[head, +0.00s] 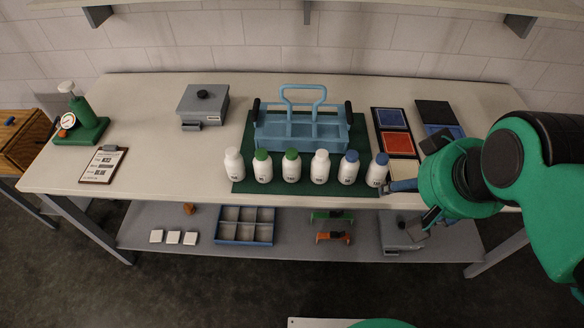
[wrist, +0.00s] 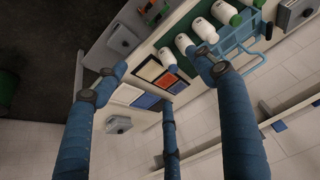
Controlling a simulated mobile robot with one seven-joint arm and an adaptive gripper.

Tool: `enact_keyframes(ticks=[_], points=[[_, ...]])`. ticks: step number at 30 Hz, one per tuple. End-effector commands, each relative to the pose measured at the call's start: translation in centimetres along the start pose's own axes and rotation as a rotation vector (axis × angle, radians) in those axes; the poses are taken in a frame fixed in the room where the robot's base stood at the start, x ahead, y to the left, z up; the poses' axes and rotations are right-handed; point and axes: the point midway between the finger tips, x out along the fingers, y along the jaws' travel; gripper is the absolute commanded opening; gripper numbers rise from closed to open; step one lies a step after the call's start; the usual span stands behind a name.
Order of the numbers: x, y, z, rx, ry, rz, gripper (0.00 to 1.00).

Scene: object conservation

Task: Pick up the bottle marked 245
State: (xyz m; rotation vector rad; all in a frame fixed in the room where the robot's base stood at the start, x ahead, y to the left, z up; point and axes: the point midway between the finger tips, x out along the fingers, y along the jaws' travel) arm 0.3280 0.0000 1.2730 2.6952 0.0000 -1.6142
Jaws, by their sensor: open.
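Several white bottles stand in a row along the front of a dark green mat (head: 240,186). From the left their caps are white (head: 234,165), green (head: 262,167), green (head: 291,167), white (head: 320,167), blue (head: 348,168) and blue (head: 377,170). Their printed marks are too small to read, so I cannot tell which is 245. My gripper (head: 396,187) is right of the rightmost bottle, close to it. In the wrist view its blue fingers (wrist: 163,78) are spread with nothing between them; one finger partly covers the nearer bottles (wrist: 184,44).
A blue carrier (head: 300,130) with a handle stands behind the bottles. Colour trays (head: 396,143) lie to their right. A grey box (head: 203,107), a clipboard (head: 104,164) and a green gauge stand (head: 88,122) are at left. Bare tabletop (head: 170,155) lies between the clipboard and the mat.

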Motion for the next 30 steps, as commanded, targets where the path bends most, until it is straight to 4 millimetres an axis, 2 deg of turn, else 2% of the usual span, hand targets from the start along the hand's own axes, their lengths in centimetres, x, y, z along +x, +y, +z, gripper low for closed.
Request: enact_keyframes(ticks=[8,14,19,23,30], points=[[0.0,-0.1,-0.3,-0.005,-0.003,-0.001,0.7],[0.0,-0.8,-2.5,-0.041,-0.031,-0.011,0.7],[0.7,-2.2,-6.2,-0.108,-0.08,-0.029,0.7],[1.9,-3.9,-9.7,-0.176,-0.129,-0.047,0.7],[5.7,-8.0,-15.4,-0.307,-0.218,-0.08,0.7]])
